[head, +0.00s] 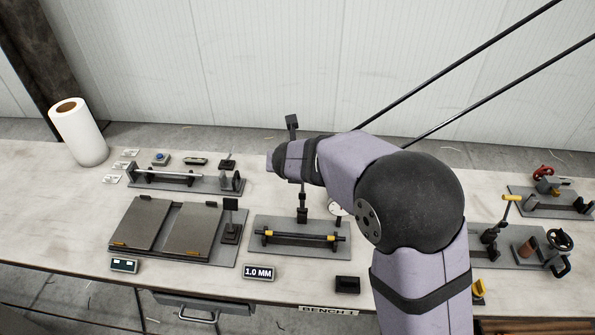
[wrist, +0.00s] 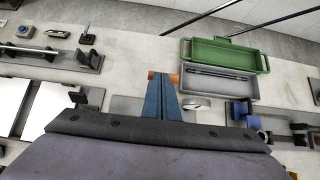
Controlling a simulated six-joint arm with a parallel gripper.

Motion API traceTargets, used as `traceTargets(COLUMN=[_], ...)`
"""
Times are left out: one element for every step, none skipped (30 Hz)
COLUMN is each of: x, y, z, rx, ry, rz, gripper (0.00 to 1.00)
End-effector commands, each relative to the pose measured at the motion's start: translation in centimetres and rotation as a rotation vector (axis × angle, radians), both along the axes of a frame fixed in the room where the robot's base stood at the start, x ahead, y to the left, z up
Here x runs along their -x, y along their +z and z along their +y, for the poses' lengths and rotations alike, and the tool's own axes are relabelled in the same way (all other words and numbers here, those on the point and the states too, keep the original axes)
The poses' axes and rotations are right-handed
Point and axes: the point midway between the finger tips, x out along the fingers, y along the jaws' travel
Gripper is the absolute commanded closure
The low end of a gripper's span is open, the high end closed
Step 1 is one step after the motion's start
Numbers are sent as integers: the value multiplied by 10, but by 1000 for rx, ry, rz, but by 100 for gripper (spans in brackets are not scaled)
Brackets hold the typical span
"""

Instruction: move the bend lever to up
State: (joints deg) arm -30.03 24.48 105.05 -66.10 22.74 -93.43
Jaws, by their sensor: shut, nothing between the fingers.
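A lever with a yellow grip (head: 511,198) stands on a grey fixture at the right of the bench in the head view. Its grip is raised above the base, tilted to the right; no label marks it as the bend lever. My gripper (wrist: 161,80) is shut and empty in the wrist view, its blue fingers together. A short orange bar (wrist: 173,78) shows at the fingertips; I cannot tell whether they touch it. In the head view my arm's end is over the middle of the bench, well left of the yellow-gripped lever, and the fingers are not clear.
A fixture with a yellow-ended rod (head: 300,238) sits in front of my arm. Two grey plates (head: 192,230) lie to its left, and a paper roll (head: 78,132) stands at the back left. Bare bench lies at far left.

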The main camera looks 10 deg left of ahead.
Motion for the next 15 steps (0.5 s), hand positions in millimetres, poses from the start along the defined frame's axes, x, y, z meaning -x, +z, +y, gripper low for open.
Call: traceTargets(x=[3,5,9,13,17,22,26,31,37,42,43,37,34,32,28], y=[1,1,1,1,1,2,3,4,4,5,10,20,25,31,36], z=[0,0,0,1,1,1,1,1,1,1,1,0,0,0,0], rx=[-1,-1,-1,-1,0,0,-1,-1,-1,-1,-1,-3,-4,-4,-4], ry=[1,1,1,2,3,3,2,2,3,4,1,-3,-4,-4,-4], rz=[-3,-3,-3,-3,-3,-4,-3,-4,-4,-5,-5,-6,-5,-5,-4], gripper=[100,100,100,100,100,100,100,100,100,100,100,100,100,100,100])
